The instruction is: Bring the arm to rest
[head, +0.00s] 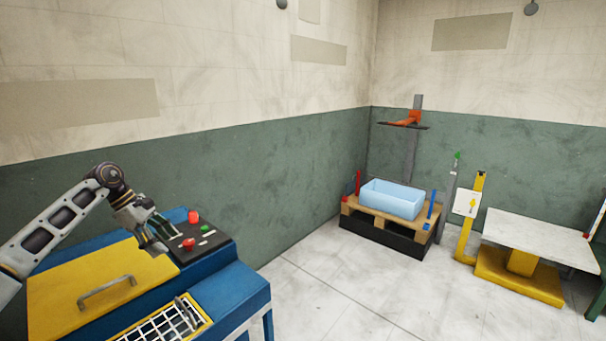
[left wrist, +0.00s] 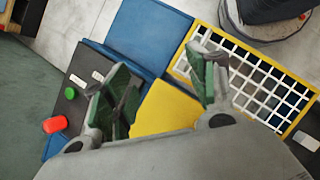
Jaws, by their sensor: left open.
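My left gripper (head: 156,229) is at the end of my left arm, which comes in from the left in the head view. It hangs above the blue machine (head: 247,287), near the black control panel (head: 217,239) and the right end of the yellow lid (head: 98,290). In the left wrist view its two green-padded fingers (left wrist: 163,95) are apart, with nothing between them. Beyond them in that view are the yellow lid (left wrist: 165,112) and the blue machine top (left wrist: 148,35). My right gripper is in neither view.
The panel carries red buttons (head: 188,243) and a green one (head: 204,228). A white grid in a yellow frame (head: 165,325) is at the machine's front. Farther right are a light blue bin (head: 392,200) on a pallet and a yellow-based table (head: 540,238). Open floor (head: 345,285) lies between.

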